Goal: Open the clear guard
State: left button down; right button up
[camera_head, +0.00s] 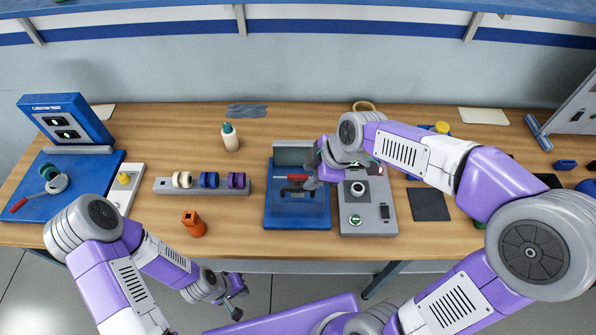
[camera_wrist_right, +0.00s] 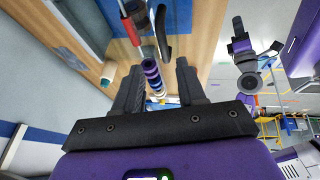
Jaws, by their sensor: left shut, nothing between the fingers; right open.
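The test fixture with a blue base (camera_head: 297,217) stands mid-table, with a grey upright plate at its back. The clear guard is hard to make out; a faint transparent cover seems to lie over the base. A red-handled clamp (camera_head: 293,177) sits on the fixture; its red handle (camera_wrist_right: 129,22) also shows in the right wrist view. My right gripper (camera_head: 311,182) is open and empty at the fixture's right side, near the clamp. Its fingers (camera_wrist_right: 158,66) show apart in the wrist view; contact with the guard cannot be told. My left gripper (camera_head: 238,309) is shut and empty, low in front of the table.
A grey control box (camera_head: 367,219) with a green button and knob stands right of the fixture. Bare table lies between rack and fixture.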

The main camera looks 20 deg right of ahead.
aim_at(299, 188)
jog(key=x, duration=0.6)
jog(key=shift+s+a+f+b, duration=0.1)
jog(key=shift+s+f+b, duration=0.1)
jog(key=shift+f+b, duration=0.1)
grip_shut()
